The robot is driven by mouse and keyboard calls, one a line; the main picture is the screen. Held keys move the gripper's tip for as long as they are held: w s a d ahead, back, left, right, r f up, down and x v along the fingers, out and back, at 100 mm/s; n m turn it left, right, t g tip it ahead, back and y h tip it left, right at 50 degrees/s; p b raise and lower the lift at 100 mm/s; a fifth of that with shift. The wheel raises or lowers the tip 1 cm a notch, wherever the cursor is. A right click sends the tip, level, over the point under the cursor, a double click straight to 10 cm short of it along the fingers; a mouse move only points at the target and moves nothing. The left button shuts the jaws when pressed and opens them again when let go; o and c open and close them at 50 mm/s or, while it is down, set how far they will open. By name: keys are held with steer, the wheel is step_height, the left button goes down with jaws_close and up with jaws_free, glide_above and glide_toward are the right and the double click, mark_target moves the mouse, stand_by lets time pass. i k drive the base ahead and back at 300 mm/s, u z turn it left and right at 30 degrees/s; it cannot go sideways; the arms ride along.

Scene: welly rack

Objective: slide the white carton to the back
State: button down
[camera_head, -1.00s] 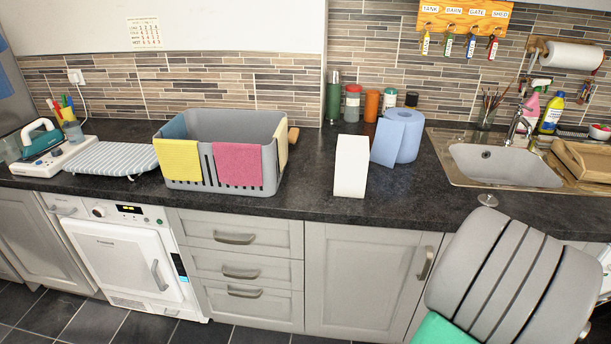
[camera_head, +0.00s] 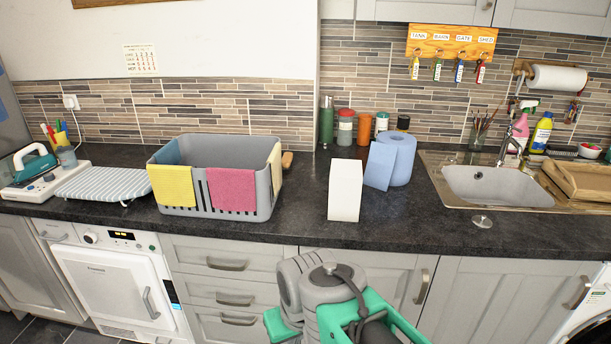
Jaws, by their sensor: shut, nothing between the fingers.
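The white carton (camera_head: 345,190) stands upright on the dark worktop, near the front edge and just right of the picture's middle. Its plain front and a narrow top face show. Nothing touches its front. Grey and green links of my arm rise at the bottom centre, in front of the cabinets and below the worktop. They look apart from the carton. The fingers of my gripper cannot be made out among these parts.
A blue paper roll (camera_head: 398,159) stands close behind the carton's right side. Several jars and a green flask (camera_head: 326,121) stand at the back wall. A grey basket (camera_head: 268,192) with cloths is to the left. The sink (camera_head: 495,187) is to the right.

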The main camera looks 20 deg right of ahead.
mark_target(346, 182)
steer(key=k, duration=0.55)
steer(key=z, duration=0.25)
steer(key=i, duration=1.4)
steer(key=u, duration=0.4)
